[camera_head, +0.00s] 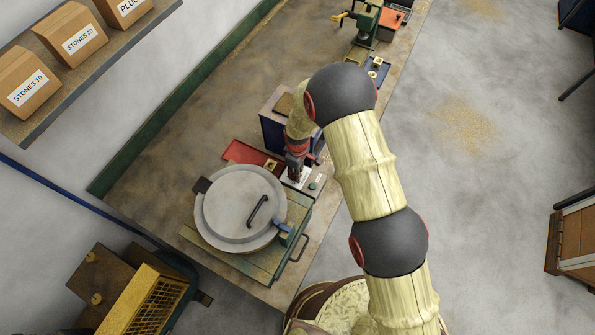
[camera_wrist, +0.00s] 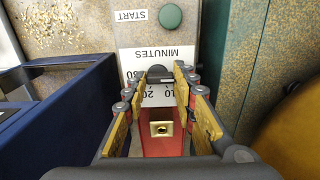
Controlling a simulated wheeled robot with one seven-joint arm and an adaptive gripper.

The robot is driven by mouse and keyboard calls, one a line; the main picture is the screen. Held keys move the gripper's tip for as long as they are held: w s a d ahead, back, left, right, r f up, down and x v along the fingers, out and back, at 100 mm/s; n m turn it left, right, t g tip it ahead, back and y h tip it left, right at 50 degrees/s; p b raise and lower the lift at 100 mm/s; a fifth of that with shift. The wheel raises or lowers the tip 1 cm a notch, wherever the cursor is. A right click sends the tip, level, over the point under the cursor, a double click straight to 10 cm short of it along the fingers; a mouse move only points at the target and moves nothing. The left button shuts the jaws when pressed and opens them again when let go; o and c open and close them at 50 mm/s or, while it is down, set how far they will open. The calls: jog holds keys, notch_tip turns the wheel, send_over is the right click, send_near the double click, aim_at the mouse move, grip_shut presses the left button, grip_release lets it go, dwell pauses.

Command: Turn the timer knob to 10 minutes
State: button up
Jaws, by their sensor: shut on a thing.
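The timer is a white-labelled dial panel in the wrist view (camera_wrist: 135,62), marked MINUTES with the numbers 10, 20 and 30 partly showing upside down. Its dark knob (camera_wrist: 158,73) sits between the tips of my gripper (camera_wrist: 162,80). The gold-padded fingers are shut on the knob from both sides and hide part of the dial, so the knob's pointer cannot be read. A green button (camera_wrist: 171,16) beside a START label lies beyond the dial. In the head view my gripper (camera_head: 294,168) is down at the white panel, and the knob is hidden.
A red tray (camera_head: 236,151) holds a small square brass piece (camera_wrist: 162,129). A blue bin (camera_head: 270,137) stands close beside my gripper. A round lidded grey machine (camera_head: 214,225) with a handle stands in front left.

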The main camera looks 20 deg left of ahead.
jog(key=shift+f+m+b, duration=0.1)
jog(key=shift+m+b, duration=0.2)
jog(key=shift+b, duration=0.15)
jog(key=shift+a+m+b, duration=0.1)
jog(key=shift+m+b, duration=0.9)
jog(key=shift+b, duration=0.15)
jog(key=m+b, duration=0.2)
jog(key=shift+f+m+b, duration=0.1)
jog(key=shift+m+b, duration=0.2)
jog(key=m+b, duration=0.2)
jog(key=m, duration=0.1)
jog(key=shift+w, duration=0.1)
jog(key=shift+r+m+b, duration=0.2)
jog(key=shift+m+b, duration=0.85)
jog(key=shift+m, duration=0.65)
jog(key=o, duration=1)
jog(key=shift+o, duration=0.6)
